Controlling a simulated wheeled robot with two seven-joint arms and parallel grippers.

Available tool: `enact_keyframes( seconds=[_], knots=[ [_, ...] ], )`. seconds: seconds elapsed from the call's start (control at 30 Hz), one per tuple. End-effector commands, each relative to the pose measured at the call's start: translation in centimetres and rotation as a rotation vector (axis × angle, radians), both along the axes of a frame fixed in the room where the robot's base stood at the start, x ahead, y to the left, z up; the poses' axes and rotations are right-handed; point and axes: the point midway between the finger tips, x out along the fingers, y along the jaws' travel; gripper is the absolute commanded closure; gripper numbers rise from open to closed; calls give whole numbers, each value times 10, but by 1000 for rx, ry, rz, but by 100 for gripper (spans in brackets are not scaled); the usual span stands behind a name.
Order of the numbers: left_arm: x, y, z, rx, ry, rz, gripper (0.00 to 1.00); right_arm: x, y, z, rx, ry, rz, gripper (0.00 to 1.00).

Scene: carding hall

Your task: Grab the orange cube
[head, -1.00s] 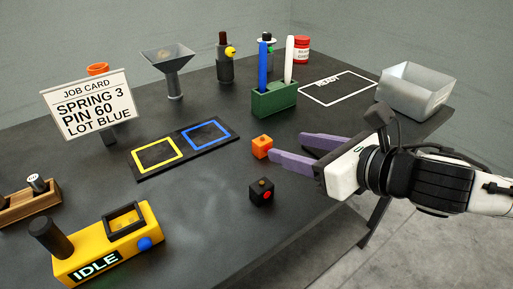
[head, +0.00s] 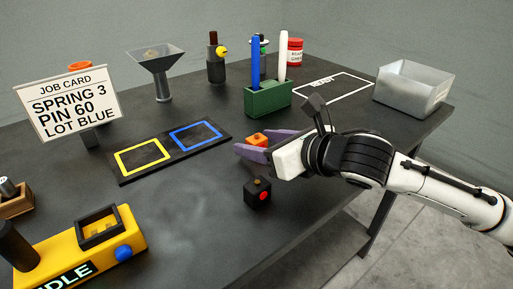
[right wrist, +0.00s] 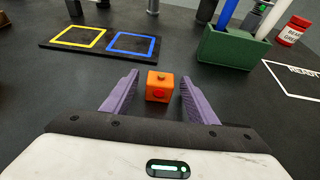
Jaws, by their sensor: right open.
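The orange cube (head: 257,139) sits on the dark table, partly hidden in the head view by my right gripper (head: 252,146). In the right wrist view the orange cube (right wrist: 160,87) lies between the two purple fingers of my right gripper (right wrist: 159,92), near their tips. Gaps show on both sides of it, so the gripper is open and does not hold it. My left gripper is in neither view.
A black cube (head: 257,194) with a red dot stands in front of my right gripper. A green holder (head: 268,99) with pens is behind the orange cube. A black board (head: 176,151) with yellow and blue squares lies left. A grey bin (head: 410,92) stands at right.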

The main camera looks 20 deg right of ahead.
Motion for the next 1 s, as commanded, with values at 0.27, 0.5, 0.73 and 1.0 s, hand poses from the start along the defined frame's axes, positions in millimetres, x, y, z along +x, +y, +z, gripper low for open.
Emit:
enact_keyframes(
  seconds=[0.27,0.5,0.73,1.0],
  knots=[
    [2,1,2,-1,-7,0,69,7,3,-3,-2,-1,1,47],
    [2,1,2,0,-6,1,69,7,3,-3,-1,0,0,79],
    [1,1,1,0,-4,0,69,7,3,-3,0,-1,0,91],
    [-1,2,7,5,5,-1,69,8,3,25,-2,-7,1,91]
  ],
)
